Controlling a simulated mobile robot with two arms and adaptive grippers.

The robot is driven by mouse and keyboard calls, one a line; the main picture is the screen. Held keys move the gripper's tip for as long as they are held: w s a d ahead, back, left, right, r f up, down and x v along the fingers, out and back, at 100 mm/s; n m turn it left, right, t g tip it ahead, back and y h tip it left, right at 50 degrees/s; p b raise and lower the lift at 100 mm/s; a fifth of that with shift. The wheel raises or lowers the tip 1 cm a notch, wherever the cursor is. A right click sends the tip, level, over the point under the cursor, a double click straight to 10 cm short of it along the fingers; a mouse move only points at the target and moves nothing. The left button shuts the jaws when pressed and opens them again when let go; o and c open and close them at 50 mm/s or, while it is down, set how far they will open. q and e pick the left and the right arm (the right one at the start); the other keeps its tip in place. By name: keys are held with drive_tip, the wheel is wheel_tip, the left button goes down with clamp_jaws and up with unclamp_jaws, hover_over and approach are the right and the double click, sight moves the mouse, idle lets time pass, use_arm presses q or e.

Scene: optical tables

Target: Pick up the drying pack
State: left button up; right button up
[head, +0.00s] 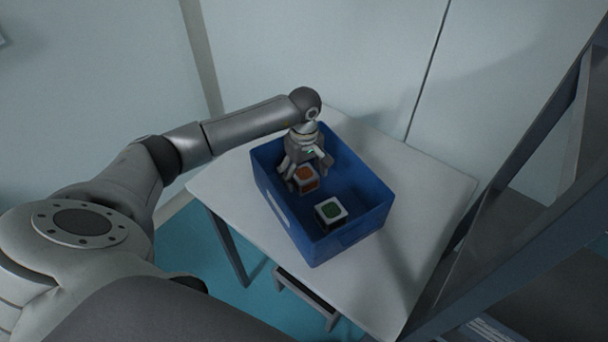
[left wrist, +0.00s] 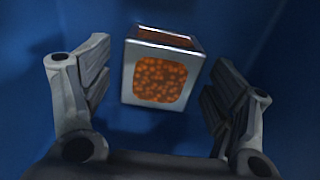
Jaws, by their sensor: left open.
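The drying pack is probably the small box with a light frame and orange beads in its window (head: 306,179); it lies in a blue crate (head: 350,237). In the left wrist view the orange-bead box (left wrist: 160,75) sits between my open fingers, toward their far ends, with gaps on both sides. My left gripper (head: 305,172) reaches down into the crate, right over this box. It also shows in the left wrist view (left wrist: 157,95), open and empty. My right gripper is in neither view.
A similar box with a green window (head: 331,210) lies in the same crate, nearer the front. The crate's walls rise around my left gripper. The crate stands on a white table (head: 405,200). A dark frame (head: 510,190) rises at the right.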

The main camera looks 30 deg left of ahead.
use_arm(q)
drive_tip(key=shift+f, duration=0.35)
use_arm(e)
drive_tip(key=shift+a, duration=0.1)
